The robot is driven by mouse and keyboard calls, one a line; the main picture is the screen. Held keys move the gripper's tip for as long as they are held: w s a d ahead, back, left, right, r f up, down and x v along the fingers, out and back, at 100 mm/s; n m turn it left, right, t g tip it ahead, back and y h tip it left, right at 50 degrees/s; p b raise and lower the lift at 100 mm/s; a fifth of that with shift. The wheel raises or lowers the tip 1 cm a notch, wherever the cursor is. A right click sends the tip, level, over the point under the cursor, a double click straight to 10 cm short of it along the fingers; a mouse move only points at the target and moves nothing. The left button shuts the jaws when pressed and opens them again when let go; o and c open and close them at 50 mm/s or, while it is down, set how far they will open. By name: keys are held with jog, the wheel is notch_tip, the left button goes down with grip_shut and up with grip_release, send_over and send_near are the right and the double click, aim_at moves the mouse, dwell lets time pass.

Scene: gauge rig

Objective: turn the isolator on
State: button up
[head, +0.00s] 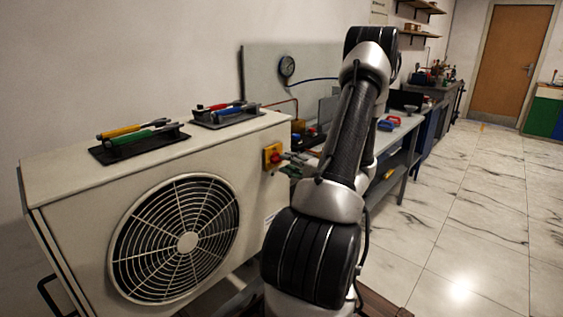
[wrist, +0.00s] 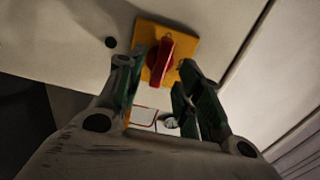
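The isolator is a red rotary knob (wrist: 160,60) on a yellow square plate (wrist: 184,46), fixed to the light side of the outdoor unit. In the head view the isolator (head: 272,156) sits near the right edge of the unit's front, right of the fan grille. In the wrist view my gripper (wrist: 160,80) is open, with one green-padded finger on each side of the knob's line. The fingertips reach the lower part of the plate. I cannot tell whether they touch the knob. In the head view my gripper is mostly hidden behind my arm, just right of the isolator.
The unit (head: 60,190) has a round fan grille (head: 188,242) and two dark trays on top holding tools, one tray (head: 140,148) nearer. A gauge (head: 287,67) hangs behind. A workbench (head: 400,130) stands beyond my arm. Open marble floor (head: 470,230) lies right.

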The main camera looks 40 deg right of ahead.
aim_at(282, 160)
jog(key=shift+w+a, duration=0.1)
jog(key=shift+w, duration=1.55)
grip_shut()
